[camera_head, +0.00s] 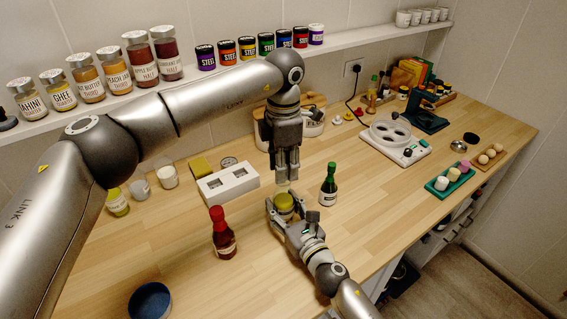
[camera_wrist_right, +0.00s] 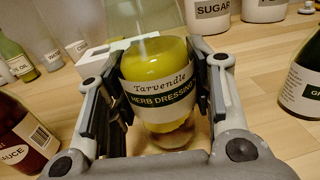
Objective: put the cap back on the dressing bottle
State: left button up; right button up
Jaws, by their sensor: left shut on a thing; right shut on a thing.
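The dressing bottle (camera_head: 285,204) stands upright on the wooden counter, yellow-green, with my right gripper (camera_head: 287,217) shut around its body. In the right wrist view its label reads "Tarvendle Herb Dressing" (camera_wrist_right: 160,92), and the right gripper's fingers (camera_wrist_right: 160,100) press on both sides. Its clear upper part (camera_wrist_right: 155,20) runs out of that view at the top. My left gripper (camera_head: 286,179) points straight down directly above the bottle, its fingers close together on the small cap. The cap is mostly hidden between the fingertips; I cannot tell whether it touches the bottle's mouth.
A red sauce bottle (camera_head: 222,235) stands to the left and a dark green bottle (camera_head: 328,185) close on the right. A white block with square holes (camera_head: 228,184) lies behind left. A dark blue bowl (camera_head: 150,301) is at the front. Counter between the red bottle and block is clear.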

pick_arm(q)
jog(key=shift+f, duration=0.6)
dwell(0.3)
jog(key=m, duration=0.6)
jog(key=shift+r+m, duration=0.1)
jog(key=shift+m, duration=0.2)
jog(key=m, duration=2.2)
jog(key=shift+m, duration=0.3)
